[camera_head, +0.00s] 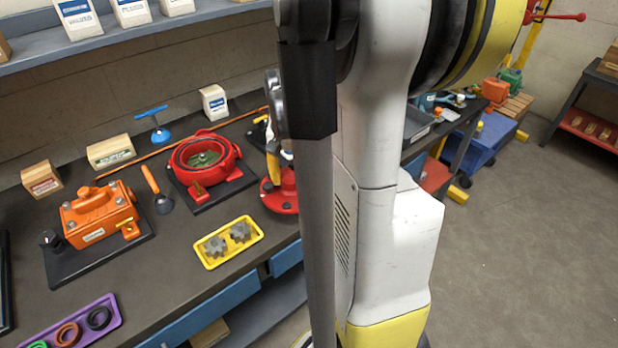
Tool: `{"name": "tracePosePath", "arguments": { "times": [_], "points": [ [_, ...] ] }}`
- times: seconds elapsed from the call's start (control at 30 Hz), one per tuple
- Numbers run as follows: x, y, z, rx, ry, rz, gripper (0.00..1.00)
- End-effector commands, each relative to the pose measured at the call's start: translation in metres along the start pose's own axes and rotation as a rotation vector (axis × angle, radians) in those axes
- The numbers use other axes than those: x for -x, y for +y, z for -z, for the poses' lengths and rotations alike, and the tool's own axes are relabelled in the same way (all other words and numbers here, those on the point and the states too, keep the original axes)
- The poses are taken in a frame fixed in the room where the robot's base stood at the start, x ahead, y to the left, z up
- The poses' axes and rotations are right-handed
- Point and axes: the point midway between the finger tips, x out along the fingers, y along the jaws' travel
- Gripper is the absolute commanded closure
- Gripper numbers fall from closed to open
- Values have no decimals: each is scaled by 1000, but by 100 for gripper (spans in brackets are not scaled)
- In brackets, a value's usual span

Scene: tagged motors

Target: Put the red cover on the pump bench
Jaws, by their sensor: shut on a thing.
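The red cover (281,196) is a round red part just left of my grey arm link, which hides its right side. My gripper (273,168) is partly hidden behind that link; its yellow finger reaches down to the cover, and it is shut on it. I cannot tell whether the cover touches the bench. The dark-topped pump bench (160,245) runs along the wall. On it, left of the cover, a red pump housing (217,168) stands open on a black base plate, with its inside showing.
A yellow tray (208,262) with grey gears lies in front of the housing. An orange motor unit (98,213), an orange-handled tool (156,190), a purple tray (112,304) and small boxes stand left. A blue T-handle (158,129) is behind. Open floor lies right.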

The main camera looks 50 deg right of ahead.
Motion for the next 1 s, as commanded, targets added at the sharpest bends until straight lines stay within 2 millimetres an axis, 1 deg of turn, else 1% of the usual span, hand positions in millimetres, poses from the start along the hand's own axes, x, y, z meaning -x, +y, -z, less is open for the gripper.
{"name": "tracePosePath", "arguments": {
  "times": [0.03, 0.1, 0.27, 0.4, 0.47, 0.6, 0.67, 1.0],
  "points": [
    [-8, -9, 1, 2, 0, 0, 100],
    [-13, -19, 3, 3, 0, 0, 100],
    [-19, -31, 5, 0, 0, 0, 100],
    [-25, -32, 5, -1, 0, 0, 100],
    [-33, -32, 5, -1, 0, 0, 100],
    [-54, -32, 5, -1, 0, 0, 100],
    [-59, -32, 5, -1, 0, 0, 100],
    [-60, -31, 5, -1, 0, 0, 100]
  ]
}}
